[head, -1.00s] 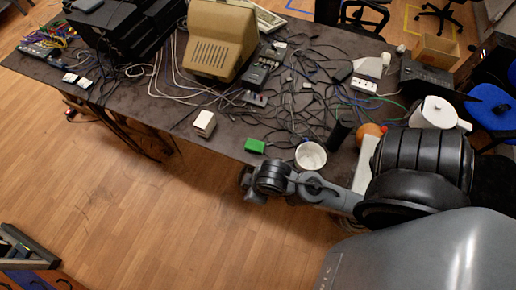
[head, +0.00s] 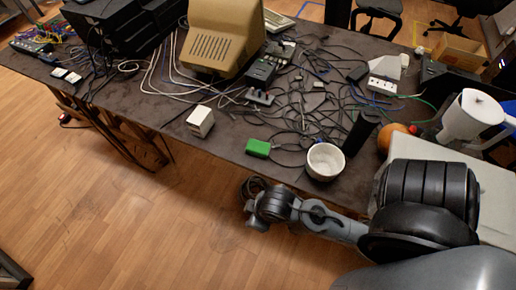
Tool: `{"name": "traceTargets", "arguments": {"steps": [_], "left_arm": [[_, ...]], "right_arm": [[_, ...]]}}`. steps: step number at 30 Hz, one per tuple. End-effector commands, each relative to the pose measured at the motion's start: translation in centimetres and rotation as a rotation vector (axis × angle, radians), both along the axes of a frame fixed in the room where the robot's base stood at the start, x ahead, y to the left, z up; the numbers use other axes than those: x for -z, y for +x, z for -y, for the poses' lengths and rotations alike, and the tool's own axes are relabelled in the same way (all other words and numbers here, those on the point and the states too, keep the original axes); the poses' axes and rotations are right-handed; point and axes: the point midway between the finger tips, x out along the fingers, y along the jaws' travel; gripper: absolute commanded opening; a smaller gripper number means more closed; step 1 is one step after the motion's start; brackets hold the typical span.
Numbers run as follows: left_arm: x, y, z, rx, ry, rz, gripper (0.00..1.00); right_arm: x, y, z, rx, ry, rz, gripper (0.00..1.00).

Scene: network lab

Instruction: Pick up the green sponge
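The green sponge (head: 258,148) is a small bright green block. It lies on the dark table (head: 185,135) near its front edge, just left of a white bowl (head: 325,162). My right arm comes in from the right, along the front edge of the table. Its far end, with my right gripper (head: 253,190), is in front of and below the sponge in the picture, apart from it. The fingers cannot be made out, so I cannot tell whether it is open or shut. My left gripper is not in view.
A white box (head: 200,121) stands left of the sponge. Tangled cables lie behind it. A black cylinder (head: 360,132), an orange ball (head: 392,138) and a white jug (head: 469,116) are at the right. A beige monitor (head: 222,40) stands at the back. Floor is open in front.

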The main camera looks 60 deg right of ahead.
Motion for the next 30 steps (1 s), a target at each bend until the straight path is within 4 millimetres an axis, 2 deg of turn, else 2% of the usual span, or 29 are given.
{"name": "traceTargets", "arguments": {"steps": [8,27,30], "left_arm": [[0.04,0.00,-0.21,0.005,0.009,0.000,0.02],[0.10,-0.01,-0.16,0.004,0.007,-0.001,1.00],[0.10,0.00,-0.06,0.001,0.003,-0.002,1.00]], "right_arm": [[0.04,-0.03,0.06,-0.001,-0.003,-0.001,0.43],[0.13,-0.07,0.19,-0.006,-0.009,-0.003,0.43],[0.13,-0.07,0.15,-0.004,-0.007,-0.003,0.43]]}}
